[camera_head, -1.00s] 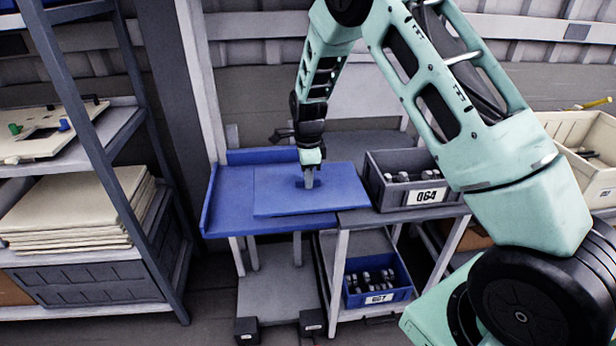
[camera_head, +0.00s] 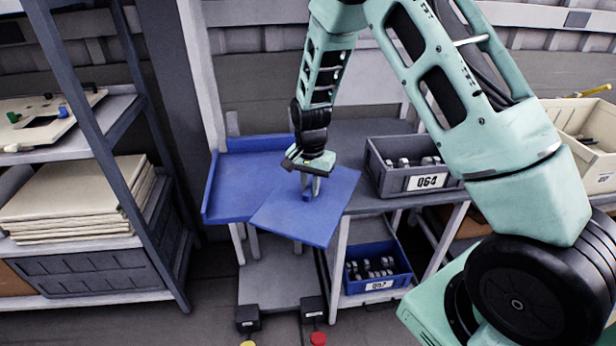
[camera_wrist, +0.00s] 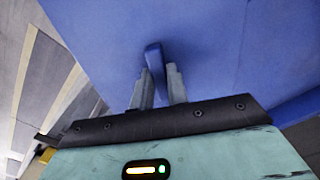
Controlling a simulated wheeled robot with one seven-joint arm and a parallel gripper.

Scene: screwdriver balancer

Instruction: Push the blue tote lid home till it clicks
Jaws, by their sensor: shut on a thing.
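The blue tote lid (camera_head: 305,217) is a flat blue panel with a small upright handle. My gripper (camera_head: 307,192) is shut on that handle from above. In the wrist view the handle (camera_wrist: 154,58) stands between the two grey fingers of my gripper (camera_wrist: 158,85). In the head view the lid is turned at an angle. It overlaps the front edge of a blue tray-like surface (camera_head: 228,192) with raised left and back edges. Whether the lid touches what is under it is not clear. I see no open tote beneath the lid.
A grey bin (camera_head: 377,172) marked 064 stands right of the lid on the bench. A grey rack (camera_head: 95,120) with stacked panels stands at left. A cream bin (camera_head: 590,130) is at far right.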

